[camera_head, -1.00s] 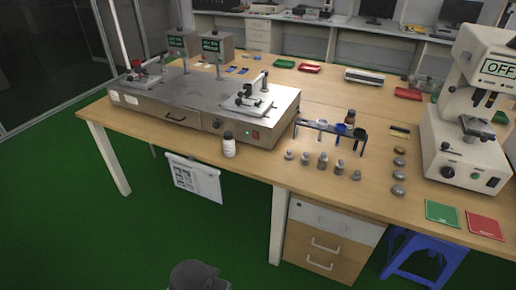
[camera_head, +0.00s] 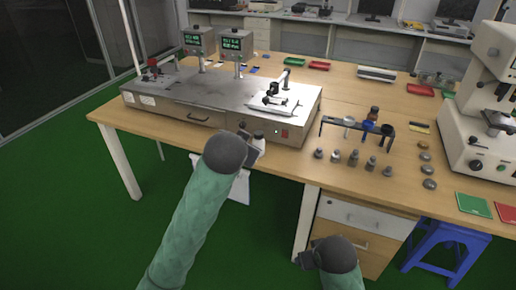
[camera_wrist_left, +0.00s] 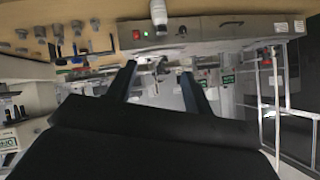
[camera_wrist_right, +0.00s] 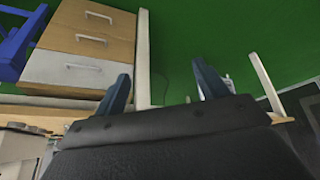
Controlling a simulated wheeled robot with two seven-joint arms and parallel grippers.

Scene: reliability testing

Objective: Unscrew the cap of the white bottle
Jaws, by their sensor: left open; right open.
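The white bottle (camera_head: 259,144) stands upright at the table's front edge, before the metal test unit. Its dark cap showed earlier; my left gripper (camera_head: 246,143) now partly covers the bottle in the head view. In the upside-down left wrist view the bottle (camera_wrist_left: 158,12) is at the top edge, beyond the open fingers of my left gripper (camera_wrist_left: 158,78); nothing is between them. My right gripper (camera_head: 304,258) is low, in front of the drawers. In the right wrist view my right gripper (camera_wrist_right: 162,88) is open and empty.
The metal test unit (camera_head: 200,118) stands behind the bottle. Several grey weights (camera_head: 353,157) and a rack (camera_head: 345,128) with small vessels stand to the right. A drawer cabinet (camera_head: 345,230) and a blue stool (camera_head: 445,240) are under the table. A white machine (camera_head: 480,140) stands far right.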

